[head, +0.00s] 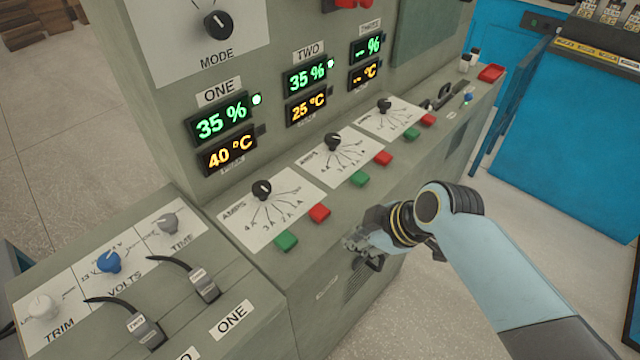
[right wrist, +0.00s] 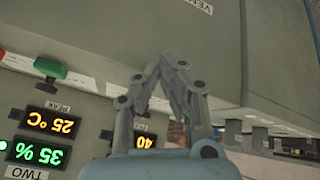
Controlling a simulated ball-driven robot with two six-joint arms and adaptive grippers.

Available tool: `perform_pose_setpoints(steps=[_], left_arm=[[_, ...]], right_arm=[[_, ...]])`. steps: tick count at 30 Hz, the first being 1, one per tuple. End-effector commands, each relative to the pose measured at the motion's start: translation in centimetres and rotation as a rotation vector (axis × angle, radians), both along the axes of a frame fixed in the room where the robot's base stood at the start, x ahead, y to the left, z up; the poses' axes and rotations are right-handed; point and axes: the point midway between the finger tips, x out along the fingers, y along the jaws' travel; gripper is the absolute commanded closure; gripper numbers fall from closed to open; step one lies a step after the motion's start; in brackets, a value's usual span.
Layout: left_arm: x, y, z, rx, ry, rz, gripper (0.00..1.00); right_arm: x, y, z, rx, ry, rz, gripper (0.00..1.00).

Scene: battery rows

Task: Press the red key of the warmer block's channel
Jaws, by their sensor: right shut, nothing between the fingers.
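Channel ONE's displays (head: 227,136) read 35 % and 40 °C. Channel TWO's displays (head: 306,90) read 35 % and 25 °C. Channel THREE's displays (head: 366,60) show dashes. Channel ONE has a red key (head: 319,212) beside a green key (head: 286,241) on the ledge. Channel TWO's red key (head: 383,158) and channel THREE's red key (head: 428,119) stand farther along. My right gripper (head: 362,250) is shut and empty, in front of the ledge, right of and below channel ONE's red key in the head view. Its closed fingertips (right wrist: 160,62) show in the right wrist view. My left gripper is not in view.
Current knobs, such as channel ONE's (head: 262,189), stand behind the keys. A blue cabinet (head: 570,130) stands at right. Open floor lies between it and the console.

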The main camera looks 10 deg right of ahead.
Motion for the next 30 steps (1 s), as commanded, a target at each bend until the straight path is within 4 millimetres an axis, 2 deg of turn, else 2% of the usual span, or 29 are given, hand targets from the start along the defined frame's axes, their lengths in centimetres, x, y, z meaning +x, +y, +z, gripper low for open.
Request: perform_pose_setpoints(steps=[1,3,6,10,15,25,30], left_arm=[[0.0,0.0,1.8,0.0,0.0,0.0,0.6],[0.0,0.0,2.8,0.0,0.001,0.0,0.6],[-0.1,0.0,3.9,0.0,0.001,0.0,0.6],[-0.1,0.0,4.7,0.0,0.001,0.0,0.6],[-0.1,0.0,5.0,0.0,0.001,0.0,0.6],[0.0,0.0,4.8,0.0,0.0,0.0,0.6],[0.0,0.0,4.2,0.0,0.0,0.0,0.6]], right_arm=[[1.4,0.9,3.5,0.002,-0.044,0.058,1.0],[3.1,2.2,6.3,-0.001,-0.109,0.148,1.0],[5.1,3.8,9.5,-0.012,-0.195,0.265,1.0],[6.8,5.3,12.4,-0.024,-0.279,0.366,1.0],[7.5,5.9,13.6,-0.032,-0.321,0.415,1.0],[7.5,5.9,13.4,-0.033,-0.321,0.417,1.0],[7.5,5.9,12.7,-0.033,-0.321,0.416,1.0]])
